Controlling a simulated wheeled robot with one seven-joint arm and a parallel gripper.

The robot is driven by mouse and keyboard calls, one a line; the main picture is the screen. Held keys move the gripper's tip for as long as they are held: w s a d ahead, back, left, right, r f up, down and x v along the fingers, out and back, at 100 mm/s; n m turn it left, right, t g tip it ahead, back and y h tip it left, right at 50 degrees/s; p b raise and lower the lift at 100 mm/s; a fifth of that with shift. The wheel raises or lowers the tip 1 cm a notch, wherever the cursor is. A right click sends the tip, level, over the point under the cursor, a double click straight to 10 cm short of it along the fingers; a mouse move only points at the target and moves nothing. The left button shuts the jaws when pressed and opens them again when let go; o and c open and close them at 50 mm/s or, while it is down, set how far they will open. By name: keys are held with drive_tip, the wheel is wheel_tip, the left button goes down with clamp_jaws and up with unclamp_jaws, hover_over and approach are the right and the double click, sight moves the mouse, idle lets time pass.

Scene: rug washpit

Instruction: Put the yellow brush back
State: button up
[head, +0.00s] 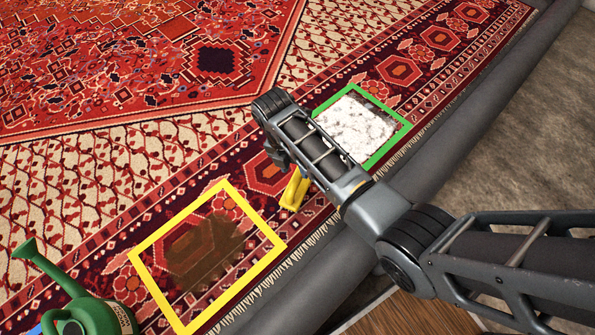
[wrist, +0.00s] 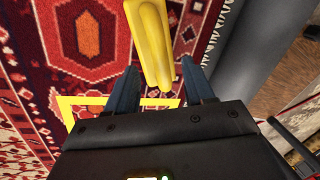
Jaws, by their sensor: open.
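The yellow brush (head: 294,190) lies on the patterned rug between the yellow frame and the green frame, partly hidden by my arm in the head view. In the wrist view the yellow brush (wrist: 150,40) shows as a long yellow body running up out of the picture. Its near end lies between and slightly beyond the two fingers of my gripper (wrist: 156,82). My gripper is open, with a finger on each side and a gap to the brush. In the head view the fingers are hidden behind my arm.
A yellow square frame (head: 155,271) surrounds a brown stain (head: 205,250). A green square frame (head: 392,143) surrounds a white foamy patch (head: 355,125). A green watering can (head: 92,310) stands at the lower left. A dark grey roll-like edge (head: 440,150) runs along the fringe.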

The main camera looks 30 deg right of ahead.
drive_tip(key=p+v, duration=0.1)
drive_tip(key=v, duration=0.5)
drive_tip(key=shift+r, duration=0.15)
drive_tip(key=s+a+f+m+t+y, duration=0.1)
drive_tip(key=s+a+f+m+t, duration=0.1)
drive_tip(key=s+f+m+t, duration=0.45)
drive_tip(key=s+r+m+t, duration=0.15)
drive_tip(key=s+m, duration=0.45)
drive_tip(key=s, duration=0.8)
drive_tip(key=s+d+r+m+t, duration=0.1)
drive_tip(key=s+r+m+t, duration=0.3)
drive_tip(key=r, duration=1)
drive_tip(key=s+d+r+m+t, duration=0.2)
drive_tip(key=s+r+m+t, duration=0.3)
drive_tip(key=s+r+m, duration=0.3)
drive_tip(key=s+r, duration=0.3)
drive_tip(key=r, duration=0.4)
drive_tip(key=shift+s+r, duration=0.15)
drive_tip(key=shift+r, duration=0.05)
drive_tip(key=shift+d, duration=0.1)
